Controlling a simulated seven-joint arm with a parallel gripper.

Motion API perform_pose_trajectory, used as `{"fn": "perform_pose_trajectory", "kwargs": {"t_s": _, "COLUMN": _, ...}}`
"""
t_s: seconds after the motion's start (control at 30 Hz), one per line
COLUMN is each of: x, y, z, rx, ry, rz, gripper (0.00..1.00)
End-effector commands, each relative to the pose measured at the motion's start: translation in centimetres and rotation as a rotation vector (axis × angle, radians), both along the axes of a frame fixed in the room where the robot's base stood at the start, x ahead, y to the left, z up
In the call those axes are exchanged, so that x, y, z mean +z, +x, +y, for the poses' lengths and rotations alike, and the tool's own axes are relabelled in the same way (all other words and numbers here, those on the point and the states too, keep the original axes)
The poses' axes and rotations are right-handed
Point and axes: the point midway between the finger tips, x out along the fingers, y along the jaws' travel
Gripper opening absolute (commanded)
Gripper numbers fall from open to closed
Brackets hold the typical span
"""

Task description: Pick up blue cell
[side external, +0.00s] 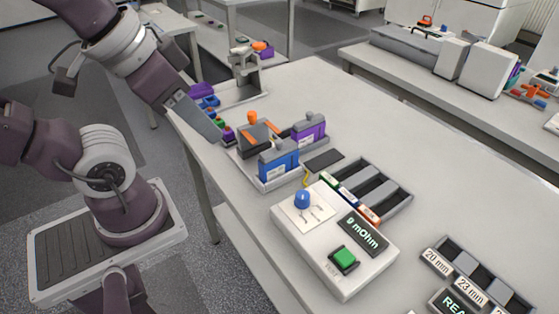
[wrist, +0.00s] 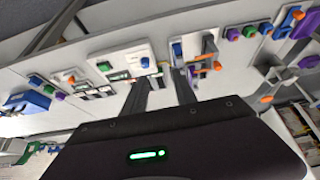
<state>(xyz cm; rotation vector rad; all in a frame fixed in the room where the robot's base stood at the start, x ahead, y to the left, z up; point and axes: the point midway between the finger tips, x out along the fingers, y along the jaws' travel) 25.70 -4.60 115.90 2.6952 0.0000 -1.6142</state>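A row of small coloured pieces stands at the table's left edge in the side view, partly behind my arm, with a small blue piece (side external: 209,101) among them. I cannot tell for sure that either is the blue cell. A larger blue block (side external: 278,160) with a pale label stands upright on a light tray. My gripper (wrist: 160,82) is open and empty, its two fingers apart above the table. Its fingertips are not clear in the side view.
A white meter (side external: 335,240) with a blue knob and green button is in front. Slotted trays (side external: 375,185) lie beside it.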

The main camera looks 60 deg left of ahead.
Motion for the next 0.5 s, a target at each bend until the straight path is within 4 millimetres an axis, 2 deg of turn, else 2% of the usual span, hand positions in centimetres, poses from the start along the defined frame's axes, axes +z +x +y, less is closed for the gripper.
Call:
{"fn": "perform_pose_trajectory", "kwargs": {"t_s": 0.03, "x": 0.00, "y": 0.00, "z": 0.00, "rx": 0.000, "ry": 0.000, "rz": 0.000, "gripper": 0.45}}
{"fn": "perform_pose_trajectory", "kwargs": {"t_s": 0.3, "x": 0.00, "y": 0.00, "z": 0.00, "rx": 0.000, "ry": 0.000, "rz": 0.000, "gripper": 0.98}}
{"fn": "perform_pose_trajectory", "kwargs": {"t_s": 0.5, "x": 0.00, "y": 0.00, "z": 0.00, "rx": 0.000, "ry": 0.000, "rz": 0.000, "gripper": 1.00}}
